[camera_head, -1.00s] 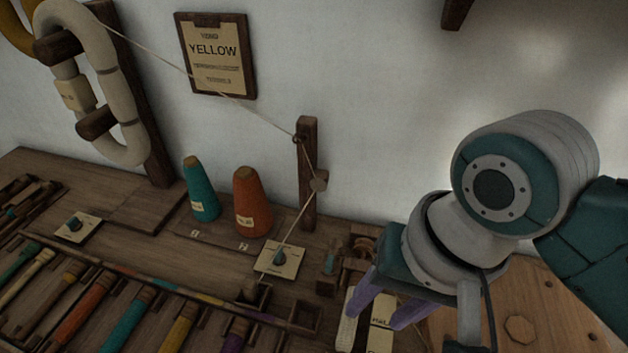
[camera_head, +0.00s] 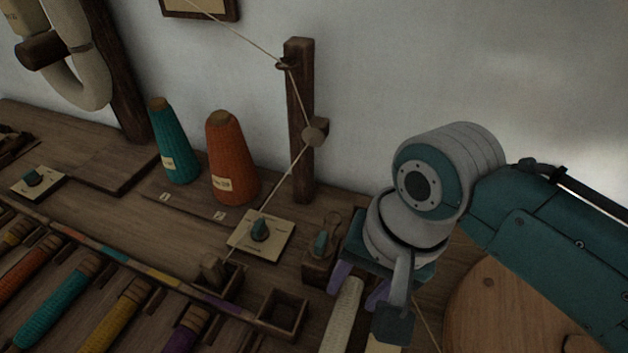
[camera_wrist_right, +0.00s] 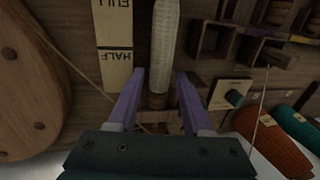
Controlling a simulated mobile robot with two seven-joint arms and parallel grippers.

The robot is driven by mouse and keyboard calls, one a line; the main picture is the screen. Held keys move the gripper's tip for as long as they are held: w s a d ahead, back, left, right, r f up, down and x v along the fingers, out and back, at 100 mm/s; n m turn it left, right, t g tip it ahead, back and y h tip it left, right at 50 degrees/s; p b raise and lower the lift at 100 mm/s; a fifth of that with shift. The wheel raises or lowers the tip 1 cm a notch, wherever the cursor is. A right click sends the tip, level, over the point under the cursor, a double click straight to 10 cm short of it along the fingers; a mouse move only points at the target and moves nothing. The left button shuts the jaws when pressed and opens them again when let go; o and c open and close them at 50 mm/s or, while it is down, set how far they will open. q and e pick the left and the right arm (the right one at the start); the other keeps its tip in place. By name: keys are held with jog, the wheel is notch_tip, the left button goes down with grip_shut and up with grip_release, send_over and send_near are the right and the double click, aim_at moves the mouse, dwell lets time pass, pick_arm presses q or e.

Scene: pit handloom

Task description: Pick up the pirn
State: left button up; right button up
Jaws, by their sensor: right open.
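A long cream pirn (camera_head: 343,315) shows below my right gripper in the head view, cut off by the lower edge. In the right wrist view the pirn (camera_wrist_right: 165,45) runs up from between the fingers, with its brown wooden end nearest my palm. My right gripper (camera_head: 357,287) is open, its two purple fingers spread. In the right wrist view the right gripper (camera_wrist_right: 160,75) has one finger on each side of the pirn, with a gap visible on both sides. My left gripper is not in view.
A card marked FULL and HALF (camera_wrist_right: 115,45) lies beside the pirn. A round wooden disc (camera_head: 520,310) is at right. Small open boxes (camera_head: 283,312), a dial plate (camera_head: 262,236), a post (camera_head: 300,120) and orange (camera_head: 231,160) and teal (camera_head: 174,140) cones stand left. Coloured pirns (camera_head: 115,318) lie in front.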

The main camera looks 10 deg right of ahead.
jog(key=shift+w+a+f, duration=0.1)
jog(key=shift+w+f, duration=0.05)
jog(key=shift+f, duration=0.65)
grip_shut()
